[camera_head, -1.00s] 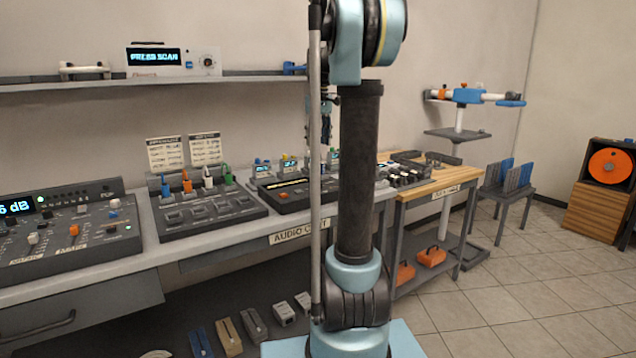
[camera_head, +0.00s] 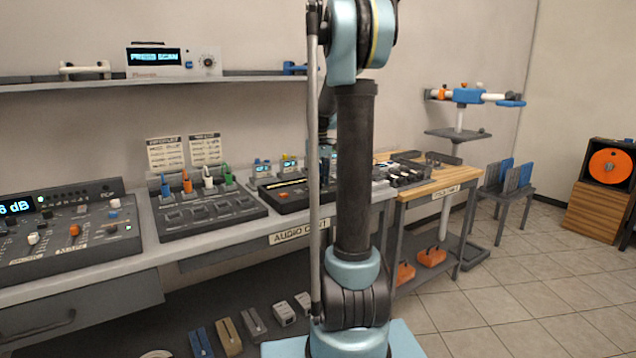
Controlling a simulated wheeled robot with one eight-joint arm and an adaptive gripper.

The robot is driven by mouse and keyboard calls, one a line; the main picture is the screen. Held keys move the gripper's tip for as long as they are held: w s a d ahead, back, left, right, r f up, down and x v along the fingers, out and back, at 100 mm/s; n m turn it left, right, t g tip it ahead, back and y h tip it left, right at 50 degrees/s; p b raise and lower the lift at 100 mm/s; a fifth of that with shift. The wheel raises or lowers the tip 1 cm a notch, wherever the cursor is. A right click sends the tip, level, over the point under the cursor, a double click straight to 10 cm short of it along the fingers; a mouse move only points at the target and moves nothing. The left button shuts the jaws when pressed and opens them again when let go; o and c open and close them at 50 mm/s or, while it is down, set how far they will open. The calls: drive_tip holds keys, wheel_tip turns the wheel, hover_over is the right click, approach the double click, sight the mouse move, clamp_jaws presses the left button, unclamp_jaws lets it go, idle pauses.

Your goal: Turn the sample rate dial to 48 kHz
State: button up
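No dial has a readable sample rate or 48 kHz label at this size. A white unit (camera_head: 160,68) on the wall shelf has a lit display and a round dial (camera_head: 208,62) on its right side. A mixer console (camera_head: 75,235) at the left shows a lit "6 dB" display and small coloured knobs. A dark panel with small lit displays (camera_head: 289,166) stands farther right on the bench, partly behind my arm. My arm's upright link crosses the middle of the view. Dark arm parts show behind it, above the bench; my gripper's fingers cannot be made out.
The long bench (camera_head: 300,235) also holds a switch panel (camera_head: 210,213) with coloured plugs. A wooden-topped table (camera_head: 440,184) stands to its right. A rack with blue panels (camera_head: 503,190) and an orange-reel cabinet (camera_head: 600,205) stand farther right. The tiled floor (camera_head: 520,280) there is clear.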

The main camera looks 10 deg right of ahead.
drive_tip(key=shift+f, duration=0.2)
clamp_jaws()
drive_tip(key=shift+m, duration=0.4)
drive_tip(key=m, duration=0.5)
drive_tip(key=shift+m, duration=0.3)
drive_tip(key=m, duration=0.5)
drive_tip(key=shift+m, duration=0.3)
